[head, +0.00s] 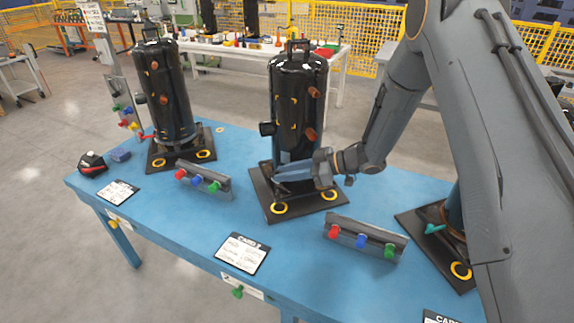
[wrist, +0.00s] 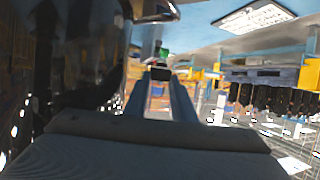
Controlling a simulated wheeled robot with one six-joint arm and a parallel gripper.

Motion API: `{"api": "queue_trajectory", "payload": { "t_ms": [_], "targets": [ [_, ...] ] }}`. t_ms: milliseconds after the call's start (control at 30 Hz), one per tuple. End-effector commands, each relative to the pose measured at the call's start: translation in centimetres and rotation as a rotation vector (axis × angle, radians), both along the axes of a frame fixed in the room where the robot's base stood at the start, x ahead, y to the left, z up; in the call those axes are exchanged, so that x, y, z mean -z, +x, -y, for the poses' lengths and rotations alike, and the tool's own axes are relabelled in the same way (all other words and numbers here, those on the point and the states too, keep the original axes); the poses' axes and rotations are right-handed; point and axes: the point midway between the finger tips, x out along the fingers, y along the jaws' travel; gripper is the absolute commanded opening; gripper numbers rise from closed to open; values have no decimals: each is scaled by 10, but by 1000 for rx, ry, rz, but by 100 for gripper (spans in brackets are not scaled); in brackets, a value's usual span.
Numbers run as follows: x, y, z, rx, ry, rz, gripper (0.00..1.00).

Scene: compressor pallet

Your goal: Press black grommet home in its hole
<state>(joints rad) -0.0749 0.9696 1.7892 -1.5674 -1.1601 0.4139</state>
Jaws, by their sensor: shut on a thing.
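My gripper (head: 277,175) reaches in from the right, low in front of the middle black compressor (head: 298,95). Its two fingers (wrist: 160,95) show in the wrist view, with a small black piece (wrist: 160,73), which looks like the black grommet, between their tips. The grommet cannot be made out in the head view. The compressor stands upright on a dark base plate (head: 305,211). Yellow rings mark the plate's front left (head: 279,208) and front right (head: 330,195) corners. The fingers are above the plate; I cannot tell whether the grommet touches anything.
Racks with red, blue and green knobs stand on the blue table at left (head: 203,184) and right (head: 365,238). Another compressor (head: 163,90) is at left. A label card (head: 242,253) lies in front. A third base plate (head: 432,250) is at right, partly behind my arm.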

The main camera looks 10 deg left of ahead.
Motion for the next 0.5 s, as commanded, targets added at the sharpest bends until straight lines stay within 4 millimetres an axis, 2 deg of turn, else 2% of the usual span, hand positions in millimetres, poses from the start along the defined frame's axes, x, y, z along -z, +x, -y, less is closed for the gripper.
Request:
{"api": "queue_trajectory", "payload": {
  "t_ms": [500],
  "targets": [
    [-1,-2,-4,-18,0,0,0]
  ]
}}
